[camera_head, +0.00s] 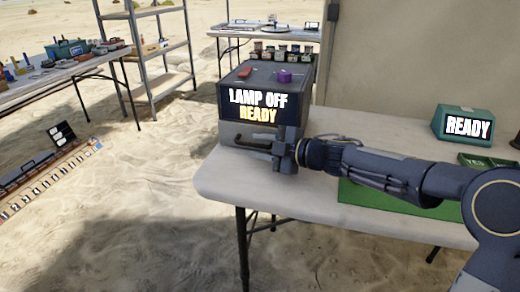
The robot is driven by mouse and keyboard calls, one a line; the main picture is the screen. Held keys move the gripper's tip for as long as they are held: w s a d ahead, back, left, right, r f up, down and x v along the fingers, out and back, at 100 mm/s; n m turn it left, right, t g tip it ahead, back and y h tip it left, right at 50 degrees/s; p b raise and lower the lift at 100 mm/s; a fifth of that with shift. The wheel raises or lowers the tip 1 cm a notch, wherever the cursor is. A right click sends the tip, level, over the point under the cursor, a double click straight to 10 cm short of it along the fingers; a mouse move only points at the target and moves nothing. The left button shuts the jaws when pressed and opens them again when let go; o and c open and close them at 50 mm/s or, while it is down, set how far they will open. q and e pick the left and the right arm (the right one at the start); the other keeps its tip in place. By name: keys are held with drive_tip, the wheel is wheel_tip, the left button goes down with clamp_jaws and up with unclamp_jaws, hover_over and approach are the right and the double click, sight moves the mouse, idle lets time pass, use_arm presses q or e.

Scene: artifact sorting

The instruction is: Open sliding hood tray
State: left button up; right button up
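The hood (232,112) is a grey box on the left end of the pale table, with a display reading "LAMP OFF READY". Its lighter lower front (229,131), the tray part, sits under the display and looks closed. A dark handle (249,142) shows at this front. My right gripper (262,146) reaches in from the right, with its fingers pointing left at the handle. The fingers look spread around the handle, one above and one below; whether they touch it is unclear. My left gripper is not in view.
A red piece (245,72) and a purple piece (284,76) lie on top of the hood. A green box reading "READY" (465,125) stands at the back right. A green mat (390,204) lies under my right arm. Open sand lies before the table's left end (213,187).

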drive_tip(key=shift+w+a, duration=0.1)
drive_tip(key=shift+a, duration=0.1)
drive_tip(key=shift+c, duration=0.3)
clamp_jaws()
drive_tip(key=s+a+b, duration=0.1)
drive_tip(key=s, duration=0.3)
drive_tip(key=s+a+b, duration=0.1)
drive_tip(key=s+a, duration=0.1)
drive_tip(key=s, duration=0.3)
drive_tip(key=s+a+b, duration=0.1)
drive_tip(key=s, duration=0.3)
drive_tip(key=shift+s+a, duration=0.2)
drive_tip(key=shift+s, duration=0.2)
drive_tip(key=shift+o, duration=0.3)
unclamp_jaws()
